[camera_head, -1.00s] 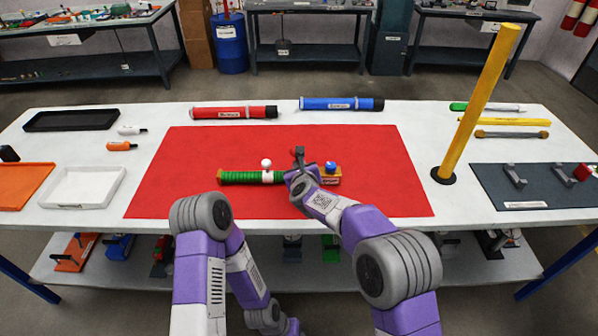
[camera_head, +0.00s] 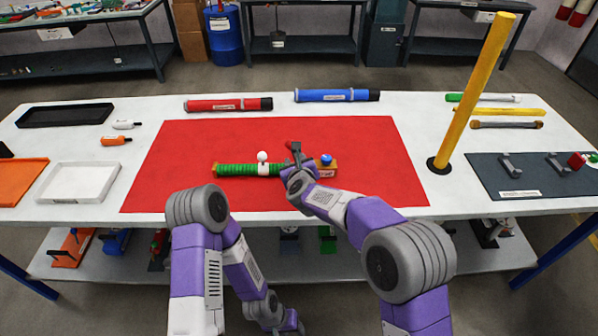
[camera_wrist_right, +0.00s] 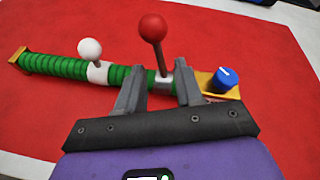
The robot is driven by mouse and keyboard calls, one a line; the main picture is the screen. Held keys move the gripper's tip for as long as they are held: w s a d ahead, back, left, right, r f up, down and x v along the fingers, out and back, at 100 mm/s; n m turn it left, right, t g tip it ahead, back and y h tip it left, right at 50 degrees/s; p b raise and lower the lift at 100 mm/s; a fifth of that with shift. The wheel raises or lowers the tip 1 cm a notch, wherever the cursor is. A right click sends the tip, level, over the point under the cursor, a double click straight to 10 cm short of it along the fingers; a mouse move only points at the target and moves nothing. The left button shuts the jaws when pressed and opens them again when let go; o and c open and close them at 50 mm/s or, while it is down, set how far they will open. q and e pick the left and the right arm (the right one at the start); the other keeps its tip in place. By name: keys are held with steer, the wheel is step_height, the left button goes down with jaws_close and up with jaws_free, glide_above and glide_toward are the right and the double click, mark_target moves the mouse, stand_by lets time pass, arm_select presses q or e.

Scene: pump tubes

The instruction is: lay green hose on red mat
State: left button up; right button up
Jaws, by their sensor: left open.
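The green ribbed hose (camera_head: 236,169) lies lengthwise over the middle of the red mat (camera_head: 350,140) and appears to rest on it. It has a white collar with a white knob, a grey fitting with a red-knobbed lever, and a yellow end piece with a blue knob. It also shows in the right wrist view (camera_wrist_right: 58,67). My right gripper (camera_wrist_right: 160,75) is at the hose's right part, its fingers apart on either side of the grey fitting, with green showing beside the left finger. My left gripper (camera_head: 298,327) is low at the bottom edge, away from the hose, mostly unclear.
A red tube (camera_head: 228,104) and a blue tube (camera_head: 337,95) lie behind the mat. A tall yellow post (camera_head: 470,95) stands right of it. A white tray (camera_head: 78,182) and an orange tray (camera_head: 18,182) are at left; a dark board (camera_head: 530,182) is at right. The mat's front is bare.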

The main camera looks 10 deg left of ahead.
steer(key=v, duration=0.9)
steer(key=shift+s, duration=0.15)
